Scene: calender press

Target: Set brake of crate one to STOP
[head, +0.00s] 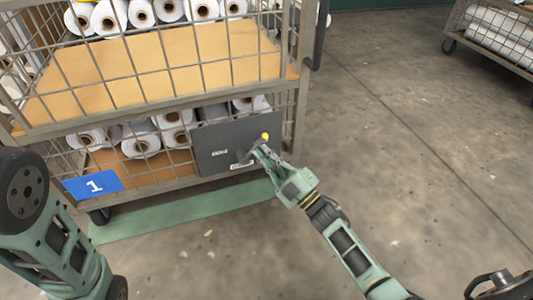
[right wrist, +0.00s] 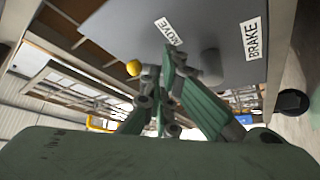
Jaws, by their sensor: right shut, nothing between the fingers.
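Crate one (head: 155,188) is a wire-sided cart with a blue sign (head: 93,186) reading 1. A dark grey brake panel (head: 213,138) is on its lower right front. In the right wrist view the panel (right wrist: 210,22) shows labels MOVE and BRAKE; I see no readable STOP label. A yellow knob (head: 265,136) stands at the panel's right; it also shows in the right wrist view (right wrist: 133,68), near a grey hub (right wrist: 210,64). My right gripper (head: 257,149) is shut and empty just by the knob; its fingers hide the lever's shaft. My left gripper is out of view.
White rolls (head: 142,143) lie on the crate's lower shelf, and more lie above. A green strip (head: 180,212) is on the floor under the crate. Another wire cart (head: 500,40) stands at the far right. The floor (head: 400,130) between is clear.

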